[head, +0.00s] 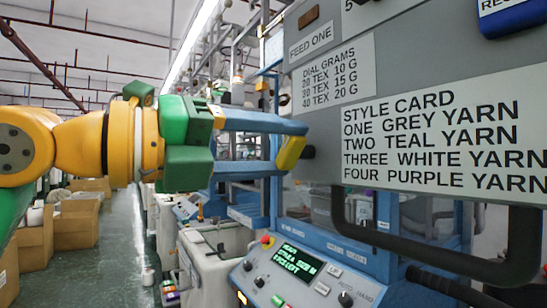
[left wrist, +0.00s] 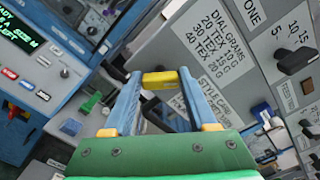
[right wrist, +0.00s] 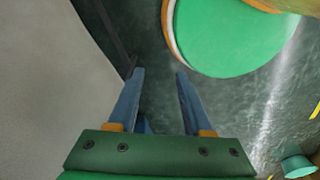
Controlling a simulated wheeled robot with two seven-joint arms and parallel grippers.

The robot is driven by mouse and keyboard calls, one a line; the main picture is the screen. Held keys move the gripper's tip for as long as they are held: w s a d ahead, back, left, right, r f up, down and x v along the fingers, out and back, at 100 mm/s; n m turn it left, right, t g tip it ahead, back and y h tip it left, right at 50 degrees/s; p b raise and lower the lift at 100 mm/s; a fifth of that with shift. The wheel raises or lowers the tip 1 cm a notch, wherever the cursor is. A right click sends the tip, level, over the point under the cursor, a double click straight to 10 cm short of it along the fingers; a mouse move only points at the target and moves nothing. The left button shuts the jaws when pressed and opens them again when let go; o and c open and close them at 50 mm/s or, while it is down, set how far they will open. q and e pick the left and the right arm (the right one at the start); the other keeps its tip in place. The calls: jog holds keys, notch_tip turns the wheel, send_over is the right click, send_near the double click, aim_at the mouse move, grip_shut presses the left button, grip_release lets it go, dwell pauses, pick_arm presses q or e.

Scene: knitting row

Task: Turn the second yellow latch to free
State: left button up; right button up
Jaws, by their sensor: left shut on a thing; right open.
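A yellow latch (head: 291,153) sits at the left edge of the grey lettered panel (head: 330,45) in the head view. My left gripper (head: 284,148) reaches it from the left with its blue fingers. In the left wrist view the yellow latch (left wrist: 160,80) lies between the two fingertips, and the gripper is shut on it. Its mounting is partly hidden by the fingers. Only one yellow latch is clear to see, so I cannot tell its place in a row. My right gripper (right wrist: 159,74) is open and empty, with dark floor behind it in the right wrist view.
A black handle bar (head: 440,246) runs in front of the panel's lower part. Below is a blue control console (head: 300,268) with a green-lit display. Cardboard boxes (head: 76,222) stand along the aisle at left.

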pick_arm(q)
jog(key=n+b, duration=0.1)
jog(key=n, duration=0.3)
jog(key=shift+f, duration=0.15)
jog(key=shift+n+b, duration=0.65)
jog(key=shift+n, duration=1.05)
jog(key=o, duration=1.4)
jog(key=shift+w+d, duration=0.1)
jog(key=shift+w, duration=0.05)
jog(key=shift+c, duration=0.2)
